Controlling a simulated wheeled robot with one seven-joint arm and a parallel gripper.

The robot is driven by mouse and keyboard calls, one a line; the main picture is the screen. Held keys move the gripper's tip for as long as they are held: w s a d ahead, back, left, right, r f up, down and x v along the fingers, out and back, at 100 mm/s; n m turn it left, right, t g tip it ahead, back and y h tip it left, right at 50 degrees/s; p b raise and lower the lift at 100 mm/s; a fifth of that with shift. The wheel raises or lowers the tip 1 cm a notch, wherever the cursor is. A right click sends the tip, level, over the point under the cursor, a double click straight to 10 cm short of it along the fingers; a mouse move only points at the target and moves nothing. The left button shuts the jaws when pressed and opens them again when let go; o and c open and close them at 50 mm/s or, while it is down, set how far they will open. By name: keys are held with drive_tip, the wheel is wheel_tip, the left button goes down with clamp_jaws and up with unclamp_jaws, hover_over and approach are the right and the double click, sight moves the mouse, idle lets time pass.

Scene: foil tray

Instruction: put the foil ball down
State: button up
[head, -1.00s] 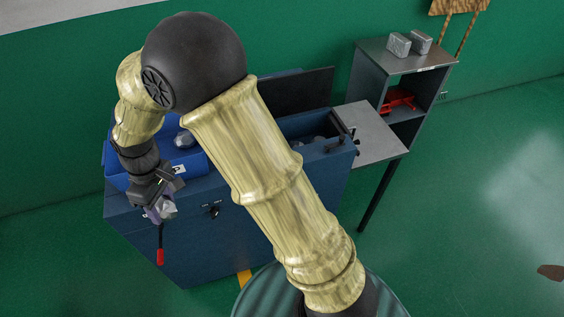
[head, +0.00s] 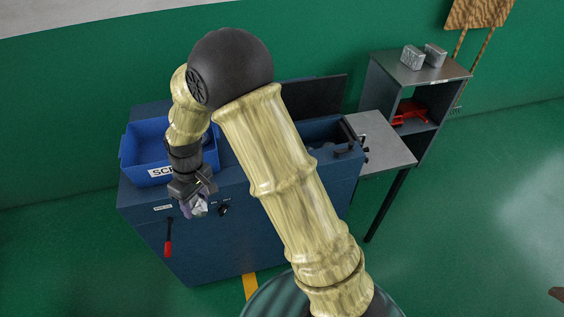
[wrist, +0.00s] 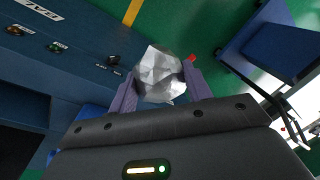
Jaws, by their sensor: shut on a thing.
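The foil ball (head: 200,208) is a crumpled silver lump. It also shows in the wrist view (wrist: 160,72), between the two purple fingers. My gripper (head: 195,206) is shut on it and holds it in front of the blue machine (head: 240,235), below the level of its top in the head picture. In the wrist view my gripper (wrist: 160,84) points past the machine's front panel towards the green floor. The fingers partly hide the ball in the head view.
A blue bin (head: 135,155), its label partly hidden, stands on the machine's left; my arm covers part of it. An opening with a dark lid (head: 315,93) is at the right. A bare grey side table (head: 385,145) and a shelf (head: 425,70) with two silver blocks stand beyond.

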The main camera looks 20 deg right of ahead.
drive_tip(key=w+d+f+m, duration=0.1)
drive_tip(key=d+f+m, duration=0.3)
drive_tip(key=d+f, duration=0.4)
drive_tip(key=w+d+f+m+t, duration=0.1)
drive_tip(key=d+f+m, duration=0.3)
drive_tip(key=d+f, duration=0.4)
drive_tip(key=w+d, duration=0.1)
drive_tip(key=d, duration=0.4)
drive_tip(key=shift+w+f+m, duration=0.2)
drive_tip(key=shift+w+m, duration=0.1)
drive_tip(key=shift+w, duration=0.1)
